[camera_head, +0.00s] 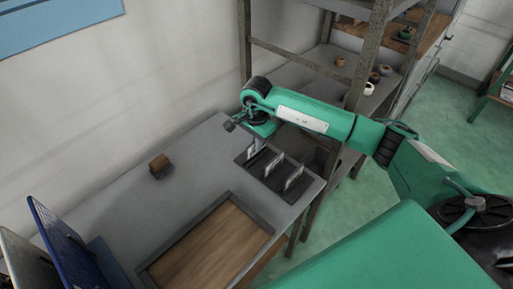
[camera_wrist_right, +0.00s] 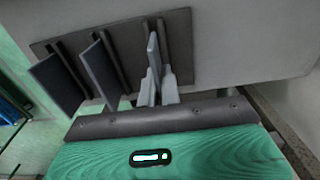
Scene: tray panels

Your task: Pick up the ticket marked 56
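Three thin upright tickets stand in a row in a dark slotted rack (camera_head: 243,159) on the grey table. The ticket nearest my right gripper (camera_head: 256,137) is mostly under it in the head view. The middle ticket (camera_head: 273,166) and the front ticket (camera_head: 293,178) stand free. In the right wrist view, the pale fingers of my right gripper (camera_wrist_right: 157,82) are close together, shut on the end ticket (camera_wrist_right: 153,52). The other two tickets (camera_wrist_right: 100,69) (camera_wrist_right: 56,82) show dark faces. No number is readable, so I cannot tell which ticket is marked 56. My left gripper is not in view.
A wood-bottomed tray (camera_head: 210,245) lies at the table's front. A small brown block (camera_head: 160,165) sits at the back left. Dark blue panels (camera_head: 62,240) stand at the left edge. A shelf unit (camera_head: 315,65) rises behind the table. The table's middle is clear.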

